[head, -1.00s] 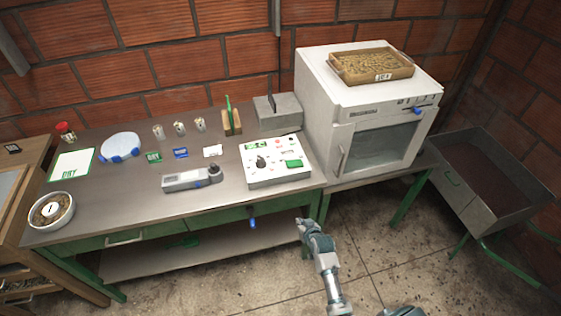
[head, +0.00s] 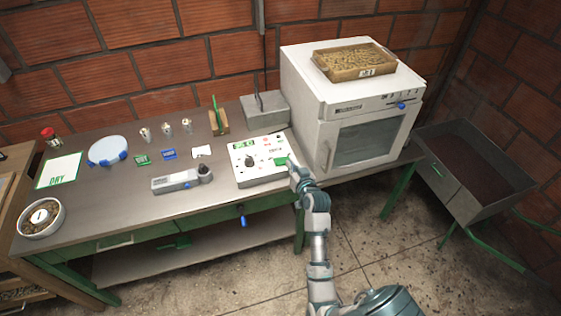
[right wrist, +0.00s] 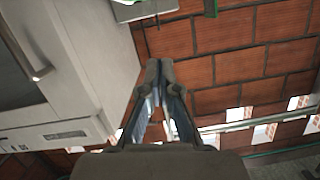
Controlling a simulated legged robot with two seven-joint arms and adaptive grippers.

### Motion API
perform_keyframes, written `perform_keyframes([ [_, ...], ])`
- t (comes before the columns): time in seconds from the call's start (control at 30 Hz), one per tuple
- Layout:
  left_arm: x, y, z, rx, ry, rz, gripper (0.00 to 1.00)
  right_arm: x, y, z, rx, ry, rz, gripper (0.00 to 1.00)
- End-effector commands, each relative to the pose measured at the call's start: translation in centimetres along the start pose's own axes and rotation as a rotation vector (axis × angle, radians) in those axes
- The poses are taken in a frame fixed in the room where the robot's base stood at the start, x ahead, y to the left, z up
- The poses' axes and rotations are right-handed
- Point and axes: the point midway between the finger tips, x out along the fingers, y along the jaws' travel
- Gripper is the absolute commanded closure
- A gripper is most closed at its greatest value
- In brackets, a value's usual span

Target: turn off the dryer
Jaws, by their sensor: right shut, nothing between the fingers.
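The dryer looks to be the white cabinet (head: 318,117) with a dark glass door at the right end of the bench. A blue switch or knob (head: 402,105) sits at the right of its top front strip. A white control box (head: 243,168) with a display, a black knob (head: 250,161) and a green part (head: 281,161) stands on the bench left of it. My right gripper (head: 293,168) is shut and empty, at the box's right edge by the green part; contact is unclear. In the right wrist view, its fingertips (right wrist: 158,68) meet, with the cabinet (right wrist: 95,50) at left. My left gripper is out of view.
A tray of beans (head: 350,66) rests on the cabinet. A grey handheld device (head: 176,181), small cards and cups lie on the bench (head: 110,210). A blue-tipped part (head: 243,221) hangs at the bench front. A metal trough (head: 480,165) stands at right.

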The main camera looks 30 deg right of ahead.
Motion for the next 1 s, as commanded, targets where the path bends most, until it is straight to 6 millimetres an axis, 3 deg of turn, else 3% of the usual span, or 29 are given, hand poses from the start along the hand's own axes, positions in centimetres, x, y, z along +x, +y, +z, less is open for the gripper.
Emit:
perform_keyframes([
  [0.43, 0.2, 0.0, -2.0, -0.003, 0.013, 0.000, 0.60, 9.1, 0.0, 0.0, 0.002, -0.001, -0.001, 1.00],
  [0.5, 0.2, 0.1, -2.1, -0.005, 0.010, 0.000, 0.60, 9.2, 0.0, 1.5, 0.003, -0.005, -0.001, 1.00],
  [0.7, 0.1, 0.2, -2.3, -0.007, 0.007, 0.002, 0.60, 9.7, 0.0, 3.4, 0.001, -0.001, 0.000, 1.00],
  [1.0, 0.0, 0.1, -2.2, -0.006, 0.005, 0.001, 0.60, 9.8, 0.0, 3.9, 0.001, 0.000, 0.000, 1.00],
])
